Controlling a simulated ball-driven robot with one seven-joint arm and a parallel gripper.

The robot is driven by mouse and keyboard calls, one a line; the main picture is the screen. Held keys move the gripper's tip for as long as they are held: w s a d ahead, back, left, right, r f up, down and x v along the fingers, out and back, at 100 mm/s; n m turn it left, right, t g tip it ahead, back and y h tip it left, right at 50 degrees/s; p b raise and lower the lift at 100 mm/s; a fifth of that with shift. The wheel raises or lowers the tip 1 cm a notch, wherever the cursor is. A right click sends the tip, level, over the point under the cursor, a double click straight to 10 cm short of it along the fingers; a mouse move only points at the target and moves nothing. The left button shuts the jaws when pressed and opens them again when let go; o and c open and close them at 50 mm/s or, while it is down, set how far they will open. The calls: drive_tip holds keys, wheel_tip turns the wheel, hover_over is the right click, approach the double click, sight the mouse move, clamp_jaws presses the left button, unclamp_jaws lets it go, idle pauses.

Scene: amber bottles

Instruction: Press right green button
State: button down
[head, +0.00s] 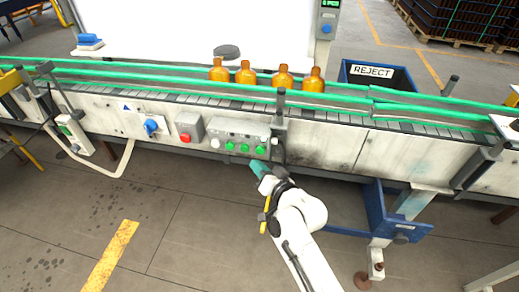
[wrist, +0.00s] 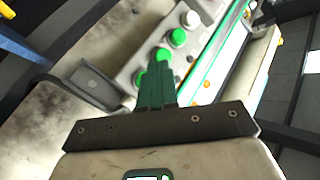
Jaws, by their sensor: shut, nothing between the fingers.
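The grey control box (head: 222,130) on the conveyor's front carries a row of green buttons with a white button (head: 215,143) at its left end. The right green button (head: 260,150) is the last of the row. In the wrist view I take it to be the lowest green one (wrist: 140,77), close beside my fingers and partly hidden. The middle (wrist: 162,54) and left (wrist: 177,37) green buttons show above it. My gripper (head: 257,167) is shut and empty, its green fingertips just below the right button in the head view. I cannot tell if they touch anything.
A red button box (head: 187,127) and a blue rotary switch (head: 152,127) sit left of the control box. A dark post (head: 280,105) stands at its right. Several amber bottles (head: 245,72) stand on the conveyor. A blue reject bin (head: 385,77) is behind. The floor in front is open.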

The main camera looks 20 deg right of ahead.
drive_tip(key=s+a+p, duration=0.2)
drive_tip(key=shift+s, duration=0.4)
idle(0.6)
drive_tip(key=s+d+f+n+g, duration=0.1)
drive_tip(key=s+f+n+g, duration=0.2)
drive_tip(key=s, duration=0.4)
drive_tip(key=s+d+f+g, duration=0.2)
drive_tip(key=s+f+g, duration=0.25)
drive_tip(key=s, duration=0.35)
drive_tip(key=s+d+r+n+g+h, duration=0.1)
drive_tip(key=s+g, duration=0.3)
drive_tip(key=s, duration=0.6)
drive_tip(key=s+d+r+n+g+h, duration=0.1)
drive_tip(key=s+d+g, duration=0.2)
drive_tip(key=s, duration=0.8)
drive_tip(key=shift+d+r+g+h, duration=0.15)
drive_tip(key=shift+d+g+h, duration=0.25)
drive_tip(key=shift+d, duration=0.3)
